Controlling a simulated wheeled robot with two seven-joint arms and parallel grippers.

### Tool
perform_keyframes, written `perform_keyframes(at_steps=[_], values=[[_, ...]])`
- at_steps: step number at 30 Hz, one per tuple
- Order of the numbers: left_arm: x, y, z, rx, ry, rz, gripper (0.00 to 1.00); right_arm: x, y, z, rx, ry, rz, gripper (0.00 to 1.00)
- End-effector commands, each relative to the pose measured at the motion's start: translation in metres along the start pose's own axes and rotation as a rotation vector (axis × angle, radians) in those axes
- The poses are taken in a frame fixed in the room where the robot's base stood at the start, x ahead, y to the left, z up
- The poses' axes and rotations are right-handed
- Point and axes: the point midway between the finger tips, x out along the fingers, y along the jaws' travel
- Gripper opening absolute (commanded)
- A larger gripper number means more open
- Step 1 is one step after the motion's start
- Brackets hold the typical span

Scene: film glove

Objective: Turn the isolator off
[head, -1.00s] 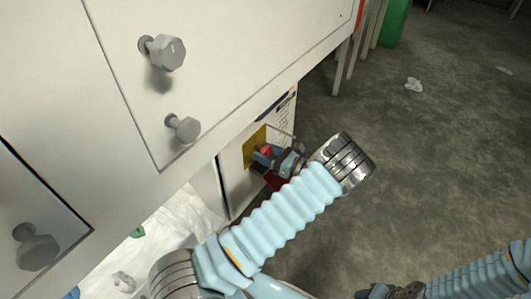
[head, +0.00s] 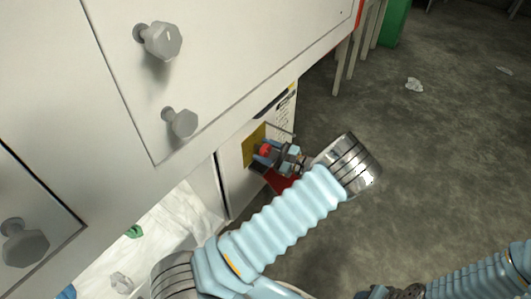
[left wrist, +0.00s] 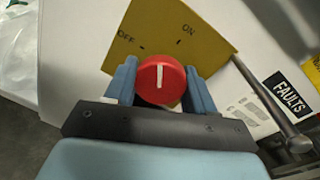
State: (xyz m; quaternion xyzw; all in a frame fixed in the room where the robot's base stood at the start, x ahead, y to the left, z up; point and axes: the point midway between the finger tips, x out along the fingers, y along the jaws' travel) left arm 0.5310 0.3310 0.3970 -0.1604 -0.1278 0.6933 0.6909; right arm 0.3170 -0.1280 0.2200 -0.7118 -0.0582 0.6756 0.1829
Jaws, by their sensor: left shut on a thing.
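The isolator is a round red knob (left wrist: 161,80) with a white pointer line, in front of a yellow plate (left wrist: 165,28) marked OFF on the left and ON on the right. In the left wrist view the line points up, between the two marks. My left gripper (left wrist: 160,88) is shut on the knob, one blue finger on each side. In the head view the yellow plate (head: 251,147) is on the white cabinet's side, with the red knob (head: 265,149) partly hidden by the left gripper (head: 268,152). My right gripper (head: 388,291) shows only partly at the bottom edge.
A thin grey rod (left wrist: 262,95) runs close to the right of the gripper, near a FAULTS label (left wrist: 289,100). White cabinet fronts with grey knobs (head: 160,40) stand at the left. A red thing (head: 283,183) is below the gripper. The floor at right is mostly clear.

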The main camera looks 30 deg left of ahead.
Motion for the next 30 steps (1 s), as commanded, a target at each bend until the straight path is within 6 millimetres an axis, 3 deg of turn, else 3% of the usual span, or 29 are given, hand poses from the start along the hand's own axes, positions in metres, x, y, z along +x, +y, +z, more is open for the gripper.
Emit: perform_keyframes(at_steps=[30], values=[[0.000, 0.001, -0.002, -0.881, 0.074, -0.007, 0.24, 0.044, 0.011, 0.004, -0.003, -0.013, -0.010, 0.43]])
